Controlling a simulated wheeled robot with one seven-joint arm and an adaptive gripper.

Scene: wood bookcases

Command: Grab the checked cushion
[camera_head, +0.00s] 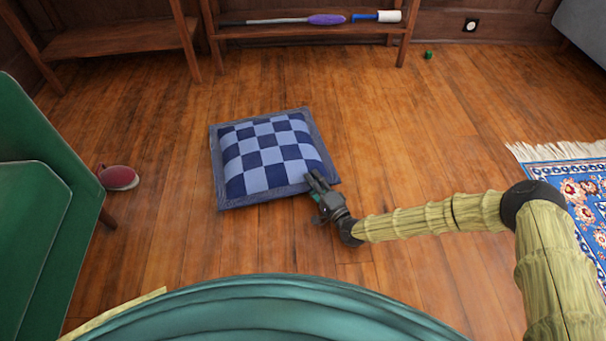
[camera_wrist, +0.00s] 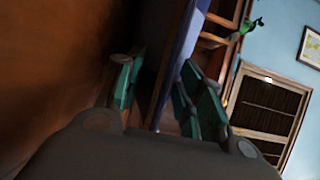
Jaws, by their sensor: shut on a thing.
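The checked cushion (camera_head: 268,154), in light and dark blue squares with a grey-blue border, lies on the wooden floor in the head view. My gripper (camera_head: 317,184) is at its lower right edge, shut on the border. In the wrist view the two green-padded fingers (camera_wrist: 160,92) stand apart with a thin blue strip of the cushion (camera_wrist: 181,45) running between them. The cushion looks flat on or very near the floor; I cannot tell whether it is lifted at all.
A green chair (camera_head: 30,215) stands at the left, with a red shoe-like object (camera_head: 118,177) beside it. Low wooden shelves (camera_head: 310,30) hold a purple duster (camera_head: 327,19) at the back. A patterned rug (camera_head: 580,190) lies at the right. The floor right of the cushion is clear.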

